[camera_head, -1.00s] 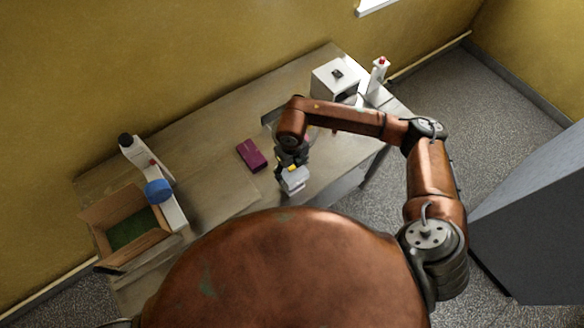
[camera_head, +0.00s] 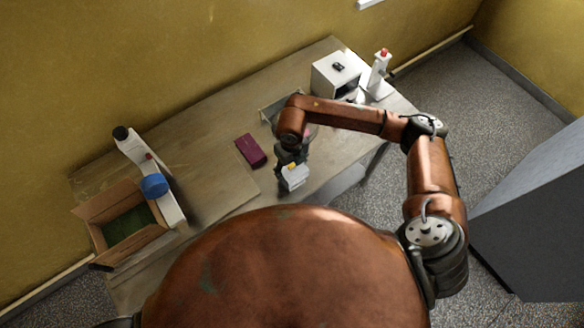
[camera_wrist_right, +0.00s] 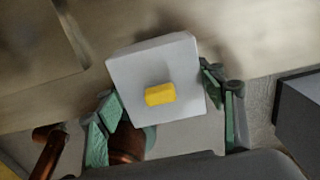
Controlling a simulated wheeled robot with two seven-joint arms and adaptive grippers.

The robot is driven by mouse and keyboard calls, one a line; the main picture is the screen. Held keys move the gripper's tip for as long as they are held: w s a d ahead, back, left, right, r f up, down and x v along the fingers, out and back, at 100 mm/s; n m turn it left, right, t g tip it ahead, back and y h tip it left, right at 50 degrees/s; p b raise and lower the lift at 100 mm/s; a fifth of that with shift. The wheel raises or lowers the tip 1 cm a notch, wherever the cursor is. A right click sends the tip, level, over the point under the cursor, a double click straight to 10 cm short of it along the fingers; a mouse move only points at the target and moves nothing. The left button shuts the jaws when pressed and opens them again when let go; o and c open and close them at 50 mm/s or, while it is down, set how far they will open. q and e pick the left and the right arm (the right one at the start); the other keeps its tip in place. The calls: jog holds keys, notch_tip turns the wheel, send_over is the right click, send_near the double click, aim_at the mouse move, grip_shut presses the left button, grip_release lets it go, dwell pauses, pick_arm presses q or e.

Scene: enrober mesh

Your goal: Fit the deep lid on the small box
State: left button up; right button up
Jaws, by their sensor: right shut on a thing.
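A white square lid with a yellow knob (camera_wrist_right: 160,95) fills the middle of the right wrist view. It also shows in the head view (camera_head: 294,179), near the table's front edge. My right gripper (camera_wrist_right: 168,112) is shut on it, with green-padded fingers at two opposite sides. In the head view the right gripper (camera_head: 291,160) hangs from above, by the lid's far side. I cannot make out a separate small box; anything under the lid is hidden.
A dark magenta block (camera_head: 251,150) lies on the wooden table (camera_head: 215,120), left of the right gripper. An open carton (camera_head: 149,229) with a green bottom and a white device with a blue disc (camera_head: 154,186) stand at left. A white machine (camera_head: 329,77) stands at the far right.

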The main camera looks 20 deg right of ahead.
jog(key=shift+f+b, duration=2.35)
jog(key=shift+f, duration=0.5)
dwell(0.6)
dwell(0.4)
jog(key=o, duration=1.1)
jog(key=shift+c, duration=0.2)
jog(key=shift+r, duration=0.2)
notch_tip(320, 180, up, 12)
jog(key=shift+f, duration=0.15)
